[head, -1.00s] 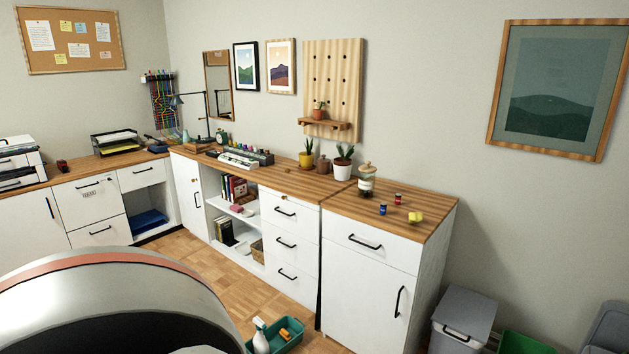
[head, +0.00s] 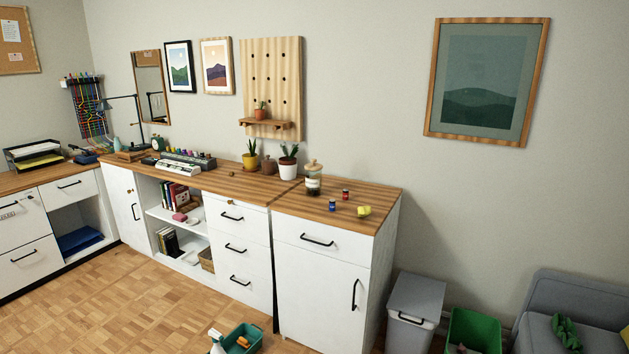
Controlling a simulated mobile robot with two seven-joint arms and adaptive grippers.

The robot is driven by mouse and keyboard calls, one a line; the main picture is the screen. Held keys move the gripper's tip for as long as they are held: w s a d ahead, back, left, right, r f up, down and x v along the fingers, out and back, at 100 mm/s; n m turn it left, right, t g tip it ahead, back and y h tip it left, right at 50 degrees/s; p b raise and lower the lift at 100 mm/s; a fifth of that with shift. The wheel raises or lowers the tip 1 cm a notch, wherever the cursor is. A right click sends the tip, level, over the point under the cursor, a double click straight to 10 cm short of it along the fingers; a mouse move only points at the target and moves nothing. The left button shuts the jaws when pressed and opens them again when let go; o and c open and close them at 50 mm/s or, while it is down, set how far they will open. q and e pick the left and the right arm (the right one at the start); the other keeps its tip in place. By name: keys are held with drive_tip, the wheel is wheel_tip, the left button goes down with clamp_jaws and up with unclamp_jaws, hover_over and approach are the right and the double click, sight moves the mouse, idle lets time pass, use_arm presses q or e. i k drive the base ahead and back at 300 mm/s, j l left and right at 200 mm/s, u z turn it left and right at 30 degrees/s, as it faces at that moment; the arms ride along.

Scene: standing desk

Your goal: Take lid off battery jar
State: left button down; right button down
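The battery jar (head: 313,184) stands upright on the wooden counter, near the back of its right-hand section. It is a glass jar with dark contents low inside. A wooden lid (head: 313,165) with a knob sits on top of it. A blue battery-like can (head: 332,205) and a red one (head: 345,195) stand to the right of the jar. Neither of my grippers shows in the head view.
A yellow object (head: 364,211) lies near the counter's right end. A white plant pot (head: 288,167) stands left of the jar. Cabinets (head: 322,282) fill the space below. A teal caddy (head: 243,339) and grey bin (head: 413,300) stand on the floor. Open parquet (head: 130,310) lies at left.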

sight(313, 166)
drive_tip(key=i+z, duration=0.1)
drive_tip(key=z, duration=0.25)
drive_tip(key=i+j+z, duration=0.1)
drive_tip(key=z, duration=0.3)
drive_tip(key=i+j+z, duration=0.3)
drive_tip(key=j, duration=0.3)
drive_tip(key=i+j+z, duration=0.2)
drive_tip(key=j, duration=0.15)
drive_tip(key=i+j, duration=0.15)
drive_tip(key=j, duration=0.15)
drive_tip(key=i+j+z, duration=0.1)
drive_tip(key=j, duration=0.2)
drive_tip(key=i+j, duration=0.2)
drive_tip(key=j+z, duration=0.05)
drive_tip(key=j, duration=0.05)
